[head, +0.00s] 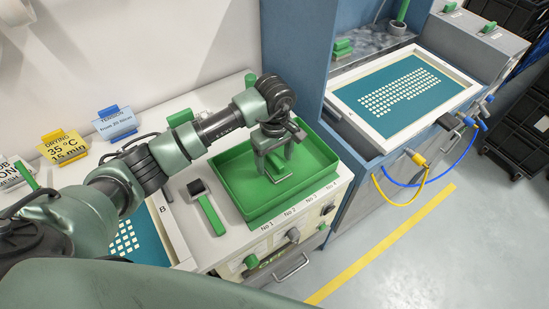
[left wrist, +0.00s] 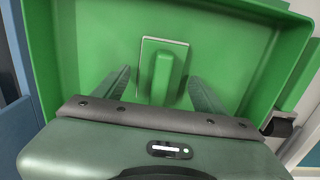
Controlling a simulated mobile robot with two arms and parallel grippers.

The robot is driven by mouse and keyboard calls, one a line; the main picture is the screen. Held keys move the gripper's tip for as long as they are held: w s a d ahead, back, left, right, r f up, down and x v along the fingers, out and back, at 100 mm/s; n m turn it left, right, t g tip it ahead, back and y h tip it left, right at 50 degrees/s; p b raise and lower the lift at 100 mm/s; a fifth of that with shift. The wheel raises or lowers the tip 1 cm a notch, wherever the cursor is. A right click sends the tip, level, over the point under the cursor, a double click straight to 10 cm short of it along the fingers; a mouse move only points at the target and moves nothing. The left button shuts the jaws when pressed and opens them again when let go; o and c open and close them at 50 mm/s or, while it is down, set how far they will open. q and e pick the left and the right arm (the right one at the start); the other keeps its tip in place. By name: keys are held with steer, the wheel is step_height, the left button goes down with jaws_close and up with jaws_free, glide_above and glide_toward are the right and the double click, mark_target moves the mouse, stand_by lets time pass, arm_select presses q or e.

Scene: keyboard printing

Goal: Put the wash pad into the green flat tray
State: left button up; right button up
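The wash pad (left wrist: 164,74), a thin pale-edged plate with a green block handle, lies flat on the floor of the green flat tray (left wrist: 40,60). In the head view the pad (head: 280,177) is partly hidden under my left gripper (head: 275,166), and the tray (head: 256,222) sits on the bench top. In the left wrist view the fingers of my left gripper (left wrist: 161,82) are spread apart, one on each side of the pad's handle, with gaps and no visible grip. My right gripper is not in view.
A green-handled tool with a black head (head: 208,208) lies left of the tray. A framed screen (head: 405,98) stands on the blue-grey station at the right. A blue cabinet wall (head: 297,75) rises beside the tray. Yellow and blue sign cards stand at the left.

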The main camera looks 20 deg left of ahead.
mark_target(275, 158)
arm_select(q)
steer(key=shift+r+p, duration=0.2)
steer(key=shift+p, duration=0.1)
steer(key=shift+r, duration=0.3)
step_height(275, 158, up, 11)
steer(key=b, duration=0.3)
steer(key=shift+r, duration=0.15)
